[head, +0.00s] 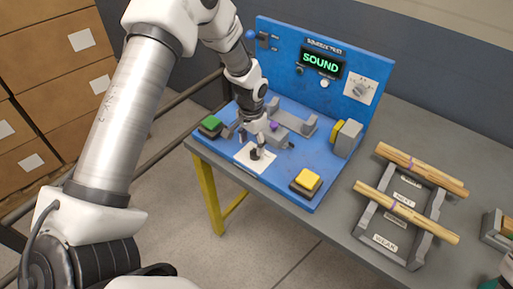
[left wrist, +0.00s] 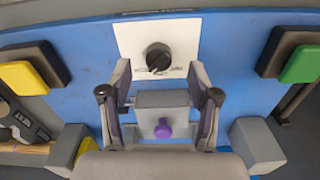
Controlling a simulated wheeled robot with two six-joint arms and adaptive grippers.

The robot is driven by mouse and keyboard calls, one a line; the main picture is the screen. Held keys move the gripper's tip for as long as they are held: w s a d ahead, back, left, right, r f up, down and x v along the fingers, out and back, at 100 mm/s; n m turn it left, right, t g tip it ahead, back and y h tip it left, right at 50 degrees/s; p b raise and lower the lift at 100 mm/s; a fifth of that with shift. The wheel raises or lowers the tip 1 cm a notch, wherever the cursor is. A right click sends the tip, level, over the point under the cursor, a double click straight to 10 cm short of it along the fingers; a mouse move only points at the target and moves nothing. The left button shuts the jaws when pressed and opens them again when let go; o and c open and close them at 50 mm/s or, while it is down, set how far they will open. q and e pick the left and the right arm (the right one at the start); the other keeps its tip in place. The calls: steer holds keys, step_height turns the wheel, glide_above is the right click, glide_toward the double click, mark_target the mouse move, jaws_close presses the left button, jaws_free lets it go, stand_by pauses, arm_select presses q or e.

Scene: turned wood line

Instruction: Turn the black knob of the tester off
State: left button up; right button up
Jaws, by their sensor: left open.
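The black knob (head: 257,154) sits on a white plate (head: 243,160) at the front of the blue tester (head: 335,172). In the left wrist view the knob (left wrist: 158,56) is round with a bar across it, beyond my fingertips. The marks around it are too small to read. My left gripper (head: 263,141) is open and empty, pointing down close to the knob; its two fingers (left wrist: 161,75) are spread either side of the knob's line, and no contact shows. The tester's screen (head: 320,62) reads SOUND in green.
A green button (head: 211,123) and a yellow button (head: 307,179) flank the knob plate. A grey block with a purple knob (left wrist: 165,128) lies behind it. The upright panel carries a grey dial (head: 361,89). A rack with wooden rods (head: 405,212) stands to the right.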

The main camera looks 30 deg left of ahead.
mark_target(255, 150)
arm_select(q)
steer(key=f, duration=0.1)
steer(key=w+f, duration=0.1)
steer(key=f, duration=0.3)
steer(key=shift+w+d+p, duration=0.3)
steer(key=shift+w, duration=0.05)
steer(key=shift+s+a, duration=0.1)
steer(key=shift+s+a+r, duration=0.1)
steer(key=shift+s+r, duration=0.05)
steer(key=shift+s, duration=0.15)
steer(key=shift+w, duration=0.15)
steer(key=c, duration=1.1)
steer(key=shift+c, duration=0.2)
arm_select(e)
steer(key=shift+w+d+r, duration=0.1)
steer(key=shift+w+r, duration=0.15)
steer(key=shift+w, duration=0.2)
